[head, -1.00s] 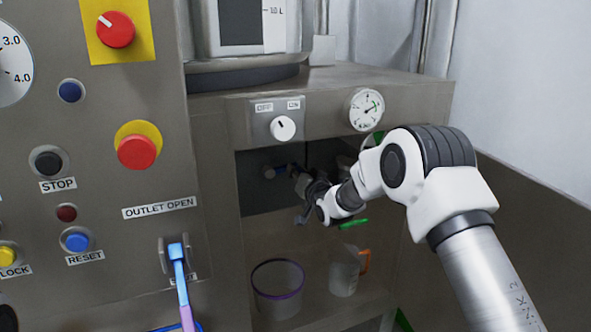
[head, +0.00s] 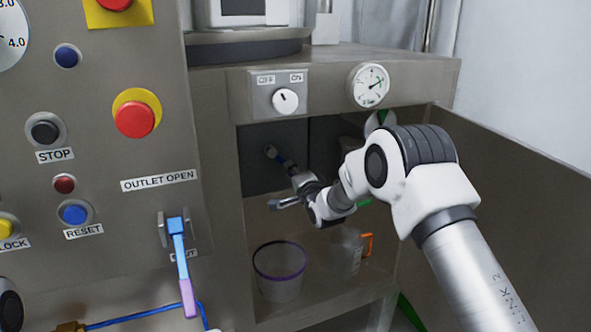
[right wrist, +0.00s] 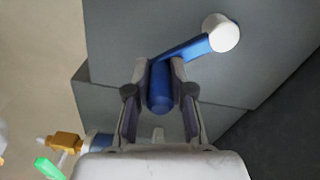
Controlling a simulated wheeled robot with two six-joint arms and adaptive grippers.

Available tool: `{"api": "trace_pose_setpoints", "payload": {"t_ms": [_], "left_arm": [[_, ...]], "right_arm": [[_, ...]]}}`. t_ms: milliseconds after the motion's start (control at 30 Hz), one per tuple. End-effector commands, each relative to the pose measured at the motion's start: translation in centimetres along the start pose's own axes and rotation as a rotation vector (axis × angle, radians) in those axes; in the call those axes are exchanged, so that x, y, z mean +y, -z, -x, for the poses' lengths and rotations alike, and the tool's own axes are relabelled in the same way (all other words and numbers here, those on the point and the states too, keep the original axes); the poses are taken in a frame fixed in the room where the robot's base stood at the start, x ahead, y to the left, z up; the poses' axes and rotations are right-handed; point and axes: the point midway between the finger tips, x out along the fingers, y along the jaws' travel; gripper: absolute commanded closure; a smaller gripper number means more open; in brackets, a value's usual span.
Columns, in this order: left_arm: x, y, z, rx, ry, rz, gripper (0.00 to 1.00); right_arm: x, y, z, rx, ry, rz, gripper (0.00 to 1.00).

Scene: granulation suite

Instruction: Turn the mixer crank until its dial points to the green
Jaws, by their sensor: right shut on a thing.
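The mixer crank is a blue arm with a pale hub (head: 271,151) in the open bay under the machine's top. In the right wrist view its hub (right wrist: 221,33) is at upper right and its blue grip (right wrist: 160,90) lies between my fingers. My right gripper (right wrist: 160,72) is shut on that grip. In the head view my right gripper (head: 293,174) is partly hidden by its own wrist, and the crank arm slopes down to the right from the hub. The round white dial (head: 368,86) is above right of the bay. Its needle points roughly right; the green is too small to place surely.
An OFF/ON knob (head: 285,101) sits above the bay. A purple-rimmed tub (head: 279,275) and a clear jug with orange handle (head: 348,252) stand below my right wrist. A blue outlet lever (head: 178,250) hangs at left. A side panel (head: 520,180) is at right.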

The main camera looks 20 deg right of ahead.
Motion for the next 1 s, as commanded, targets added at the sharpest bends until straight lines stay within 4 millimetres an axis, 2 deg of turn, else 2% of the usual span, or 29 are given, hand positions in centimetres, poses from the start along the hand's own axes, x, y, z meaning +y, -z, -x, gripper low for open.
{"api": "trace_pose_setpoints", "payload": {"t_ms": [33, 333, 900, 933, 1000], "left_arm": [[0.0, 0.0, -0.2, 0.000, 0.000, 0.000, 1.00], [0.0, 0.0, -0.4, 0.000, 0.000, 0.000, 1.00], [0.0, 0.0, -0.5, 0.000, 0.000, 0.000, 1.00], [0.0, 0.0, -0.5, 0.000, 0.000, 0.000, 1.00], [0.0, 0.0, -0.5, 0.000, 0.000, 0.000, 1.00]], "right_arm": [[0.5, -0.3, 0.1, -0.002, -0.006, -0.031, 1.00], [0.8, -1.3, 0.1, -0.002, -0.006, -0.179, 1.00], [0.8, -1.5, 0.1, -0.001, -0.007, -0.219, 1.00], [0.8, -1.6, 0.1, -0.001, -0.007, -0.219, 0.74], [0.8, -1.5, 0.1, -0.001, -0.007, -0.219, 0.52]]}}
